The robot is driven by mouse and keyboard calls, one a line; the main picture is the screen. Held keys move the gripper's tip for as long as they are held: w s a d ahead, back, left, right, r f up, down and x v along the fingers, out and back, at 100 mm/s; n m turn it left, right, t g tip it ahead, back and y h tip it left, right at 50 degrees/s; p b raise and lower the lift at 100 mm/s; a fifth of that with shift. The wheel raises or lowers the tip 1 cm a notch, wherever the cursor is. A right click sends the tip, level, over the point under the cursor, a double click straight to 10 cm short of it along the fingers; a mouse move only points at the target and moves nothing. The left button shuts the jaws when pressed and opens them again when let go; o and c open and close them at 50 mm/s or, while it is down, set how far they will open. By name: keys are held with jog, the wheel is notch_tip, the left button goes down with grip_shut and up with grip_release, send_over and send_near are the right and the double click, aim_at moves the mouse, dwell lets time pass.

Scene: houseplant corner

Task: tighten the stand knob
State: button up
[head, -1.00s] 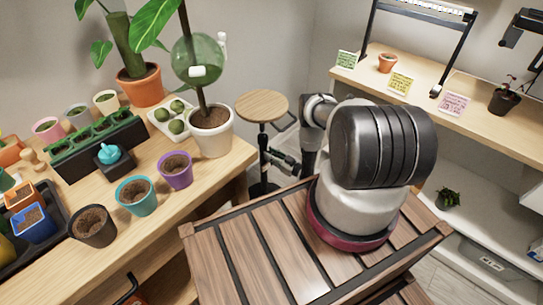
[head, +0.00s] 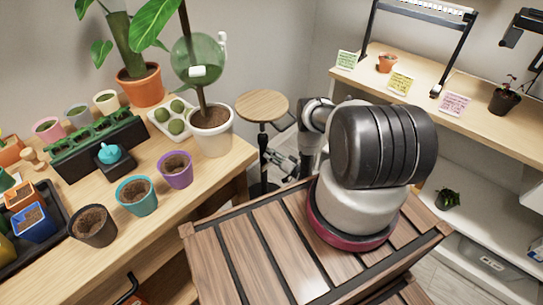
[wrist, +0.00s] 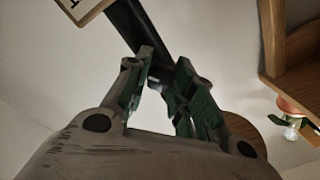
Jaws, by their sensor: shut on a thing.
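The stand has a round wooden top (head: 262,106) on a dark post (head: 263,150), between the plant bench and the shelves. In the wrist view the black post (wrist: 128,22) runs down to my fingertips, and part of the wooden top (wrist: 243,128) shows behind a finger. My gripper (wrist: 164,68), with green-padded fingers, is shut on a small dark part at the post, which I take to be the stand knob. The fingers hide most of the knob. In the head view my gripper (head: 287,162) is beside the post, below the top, partly hidden by my arm.
A slatted wooden surface (head: 240,265) lies in front. A shelf (head: 470,105) with notes stands at right.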

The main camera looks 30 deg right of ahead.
jog(key=m, duration=0.9)
jog(key=m+h, duration=0.1)
jog(key=m, duration=0.9)
jog(key=shift+s+m+h, duration=0.1)
jog(key=shift+m+h, duration=0.2)
jog(key=o, duration=1)
jog(key=shift+o, duration=0.2)
jog(key=v, duration=1.2)
jog(key=shift+f, duration=0.2)
